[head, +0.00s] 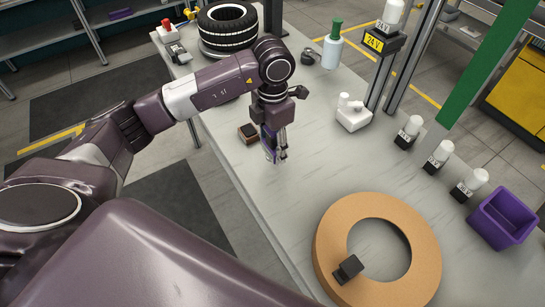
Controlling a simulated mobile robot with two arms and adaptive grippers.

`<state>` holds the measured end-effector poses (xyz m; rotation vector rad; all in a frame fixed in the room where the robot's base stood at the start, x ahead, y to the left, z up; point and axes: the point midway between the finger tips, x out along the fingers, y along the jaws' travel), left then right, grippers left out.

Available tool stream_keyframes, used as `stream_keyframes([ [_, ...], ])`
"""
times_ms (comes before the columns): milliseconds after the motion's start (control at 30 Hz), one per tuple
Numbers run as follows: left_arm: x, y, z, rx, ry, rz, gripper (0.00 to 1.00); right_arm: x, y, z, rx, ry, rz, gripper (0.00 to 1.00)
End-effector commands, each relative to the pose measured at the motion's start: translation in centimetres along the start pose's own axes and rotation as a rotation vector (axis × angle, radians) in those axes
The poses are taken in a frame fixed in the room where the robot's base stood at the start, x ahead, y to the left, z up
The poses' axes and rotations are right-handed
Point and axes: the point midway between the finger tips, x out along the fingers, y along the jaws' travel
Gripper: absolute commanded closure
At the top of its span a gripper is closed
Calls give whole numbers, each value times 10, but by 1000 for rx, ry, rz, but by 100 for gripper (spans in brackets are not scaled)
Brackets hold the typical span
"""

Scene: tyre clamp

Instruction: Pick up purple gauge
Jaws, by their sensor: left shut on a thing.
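My left gripper (277,150) points down over the grey workbench (335,175), left of its middle. It is shut on the purple gauge (268,143), a thin purple piece that shows along the left side of the fingers. The fingers hide part of the gauge. I cannot tell whether its lower end touches the bench. My right gripper is not in view.
A small dark and brown block (248,133) lies just left of the gripper. A tyre (227,27) stands at the back left. An orange-brown ring (330,250) lies in front, and a purple bin (502,218) sits at the right. Bench between them is clear.

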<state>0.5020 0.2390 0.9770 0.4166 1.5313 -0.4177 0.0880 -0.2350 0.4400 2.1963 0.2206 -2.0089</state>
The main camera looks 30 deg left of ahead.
Motion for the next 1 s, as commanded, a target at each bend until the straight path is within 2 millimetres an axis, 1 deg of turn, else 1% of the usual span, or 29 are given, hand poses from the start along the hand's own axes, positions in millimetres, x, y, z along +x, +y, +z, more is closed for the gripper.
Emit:
stream_keyframes([
  [33,-14,2,3,1,-11,5,81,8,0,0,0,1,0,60],
  [200,-70,1,2,0,-10,6,81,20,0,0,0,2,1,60],
  [300,-96,2,1,-1,-8,6,81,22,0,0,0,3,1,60],
  [400,-114,2,1,-1,-6,6,81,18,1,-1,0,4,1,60],
  [600,-137,1,1,-1,-4,3,81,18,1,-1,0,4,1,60],
  [700,-143,1,0,-1,-2,3,81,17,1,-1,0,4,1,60],
  [1000,-148,0,0,-1,-1,0,81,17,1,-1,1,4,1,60],
])
